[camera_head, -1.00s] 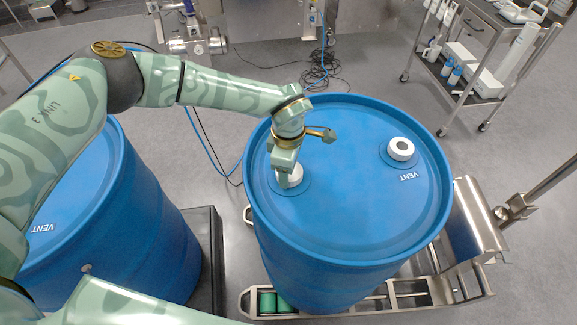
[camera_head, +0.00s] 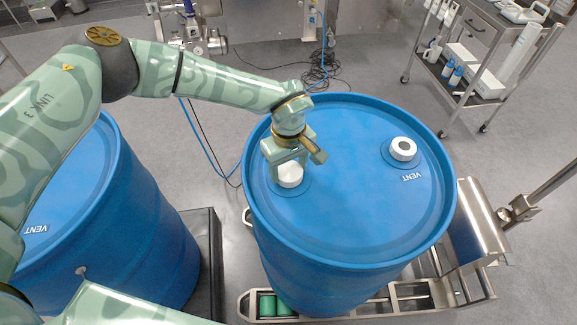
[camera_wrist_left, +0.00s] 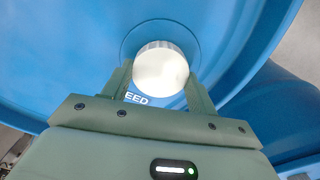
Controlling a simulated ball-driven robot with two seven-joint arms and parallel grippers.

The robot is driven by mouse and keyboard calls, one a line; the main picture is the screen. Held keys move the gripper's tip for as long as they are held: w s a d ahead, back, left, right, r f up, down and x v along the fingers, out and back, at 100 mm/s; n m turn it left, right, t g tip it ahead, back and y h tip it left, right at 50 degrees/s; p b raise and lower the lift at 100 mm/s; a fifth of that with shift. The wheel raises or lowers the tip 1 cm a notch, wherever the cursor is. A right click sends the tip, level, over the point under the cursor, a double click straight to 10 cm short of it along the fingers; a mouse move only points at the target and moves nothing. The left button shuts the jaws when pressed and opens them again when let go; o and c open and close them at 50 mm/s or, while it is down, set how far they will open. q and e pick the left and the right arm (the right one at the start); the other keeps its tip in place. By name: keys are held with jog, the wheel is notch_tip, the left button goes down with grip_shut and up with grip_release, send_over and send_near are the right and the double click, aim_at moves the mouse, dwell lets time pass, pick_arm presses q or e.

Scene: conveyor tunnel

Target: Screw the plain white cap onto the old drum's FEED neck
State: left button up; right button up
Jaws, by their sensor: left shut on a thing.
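The plain white cap (camera_head: 290,177) sits at the FEED neck position on the left part of the right-hand blue drum's top (camera_head: 340,215). My left gripper (camera_head: 284,168) is shut on the cap from above and behind. In the left wrist view the cap (camera_wrist_left: 160,70) is between the two fingers of the left gripper (camera_wrist_left: 158,82), with the partly covered FEED label (camera_wrist_left: 138,98) beside it. The neck itself is hidden under the cap. The VENT neck (camera_head: 402,149) has a white cap with a dark centre. My right gripper is not in view.
A second blue drum (camera_head: 125,225) stands at the left on a dark platform (camera_head: 207,260). A steel trolley (camera_head: 470,75) with bottles is at the upper right. Cables (camera_head: 320,75) lie on the floor behind.

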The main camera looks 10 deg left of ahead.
pick_arm(q)
jog(key=shift+s+d+m, duration=0.1)
jog(key=shift+m, duration=0.6)
jog(key=m+b, duration=0.1)
jog(key=m, duration=0.2)
jog(key=shift+f, duration=0.15)
jog(key=shift+m, duration=1.1)
jog(key=m+b, duration=0.1)
jog(key=m, duration=0.2)
jog(key=shift+m, duration=1.1)
